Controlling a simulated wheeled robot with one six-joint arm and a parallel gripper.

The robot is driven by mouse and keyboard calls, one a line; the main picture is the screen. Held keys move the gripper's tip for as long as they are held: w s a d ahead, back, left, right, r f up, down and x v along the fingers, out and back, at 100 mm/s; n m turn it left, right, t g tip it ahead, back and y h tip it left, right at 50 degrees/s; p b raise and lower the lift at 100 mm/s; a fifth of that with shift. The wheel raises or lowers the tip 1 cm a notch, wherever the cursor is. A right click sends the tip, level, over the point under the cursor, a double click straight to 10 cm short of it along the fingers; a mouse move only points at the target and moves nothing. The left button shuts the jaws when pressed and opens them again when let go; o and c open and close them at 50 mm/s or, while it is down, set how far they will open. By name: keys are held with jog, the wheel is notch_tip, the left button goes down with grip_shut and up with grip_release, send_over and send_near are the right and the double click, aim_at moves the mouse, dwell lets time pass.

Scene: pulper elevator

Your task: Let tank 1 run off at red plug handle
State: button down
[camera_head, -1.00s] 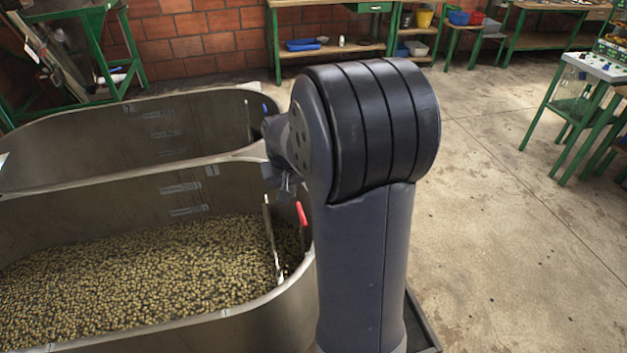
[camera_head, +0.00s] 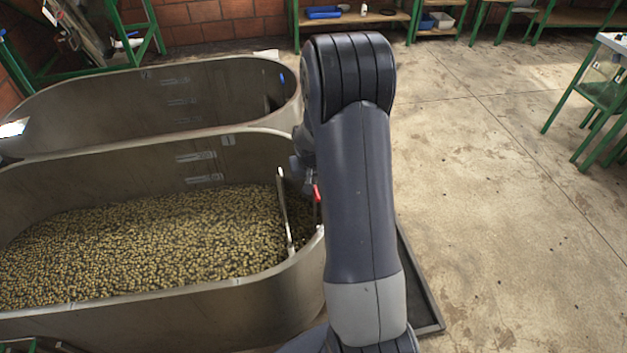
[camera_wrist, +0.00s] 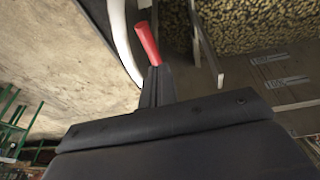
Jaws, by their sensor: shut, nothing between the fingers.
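Tank 1 (camera_head: 180,305) is the near steel tank, marked 1 inside its far wall. It holds a layer of light brown beans (camera_head: 150,240). The red plug handle (camera_head: 317,193) stands at its right end, partly hidden by my arm. In the wrist view the red handle (camera_wrist: 147,43) is a slanted stick just beyond the fingertips. My gripper (camera_wrist: 157,76) is shut and empty. Its dark fingertips overlap the handle's lower end in the picture; I cannot tell whether they touch. In the head view my arm mostly hides the gripper.
Tank 2 (camera_head: 150,87) adjoins behind and looks empty. A pale upright strip (camera_head: 284,210) stands inside tank 1 beside the handle. The tank rim (camera_wrist: 122,40) curves left of the handle in the wrist view. Concrete floor (camera_head: 500,220) is open to the right.

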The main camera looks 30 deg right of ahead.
aim_at(314, 207)
jog(key=shift+d+f, duration=0.15)
jog(key=shift+f, duration=0.7)
jog(key=shift+f, duration=0.1)
notch_tip(314, 207, down, 10)
jog(key=b, duration=1)
jog(key=shift+f, duration=0.1)
jog(key=shift+s, duration=0.2)
jog(key=shift+f, duration=0.1)
